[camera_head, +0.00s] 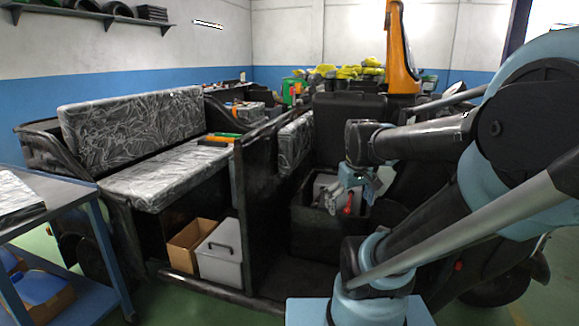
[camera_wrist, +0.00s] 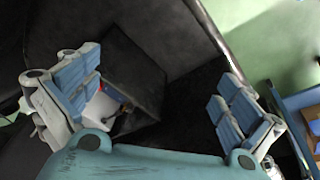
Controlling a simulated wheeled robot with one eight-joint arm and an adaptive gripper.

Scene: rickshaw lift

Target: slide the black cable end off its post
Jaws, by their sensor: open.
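My gripper (camera_wrist: 160,105) is open and empty in the wrist view, its blue-padded fingers wide apart. In the head view my gripper (camera_head: 352,182) is at the open dark box (camera_head: 300,215) below the front seat. The dark box also shows in the wrist view (camera_wrist: 135,65), between the fingers and nearer the left one. Inside it is a pale battery (camera_wrist: 100,108) with a red part (camera_wrist: 97,88) at its edge, partly covered by the left finger. A small dark piece (camera_wrist: 122,122) by the battery may be the black cable end. The post cannot be made out.
A black partition (camera_head: 258,205) stands left of the box. Behind it are a silver-covered bench (camera_head: 170,175), a grey case (camera_head: 220,255) and a cardboard box (camera_head: 188,243). A blue workbench (camera_head: 65,195) is at far left. Green floor (camera_head: 190,300) is clear in front.

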